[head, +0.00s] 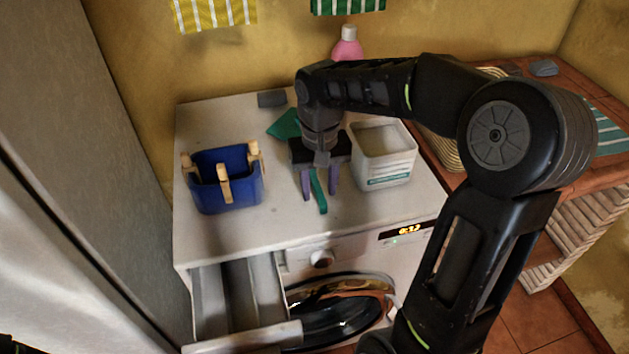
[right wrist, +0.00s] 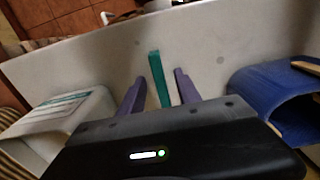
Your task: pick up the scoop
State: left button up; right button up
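The teal scoop lies on top of the white washing machine (head: 235,235). Its flat head (head: 285,124) shows behind my right wrist in the head view, and its handle (head: 319,192) points toward the front. My right gripper (head: 319,188) points down over the scoop, with its two purple fingers on either side of the handle. In the right wrist view, the handle (right wrist: 158,78) stands between the fingers with a gap on both sides. The gripper is open. Its body hides the middle of the scoop. My left gripper is not in view.
A blue basket with clothespins (head: 228,195) stands left of the gripper. A white box (head: 385,167) stands close on its right. A pink bottle (head: 347,45) and a grey block (head: 272,99) are behind. The detergent drawer (head: 240,300) is pulled out in front.

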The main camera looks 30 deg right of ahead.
jog(key=shift+f, duration=0.2)
jog(key=shift+c, duration=0.3)
grip_shut()
dwell(0.3)
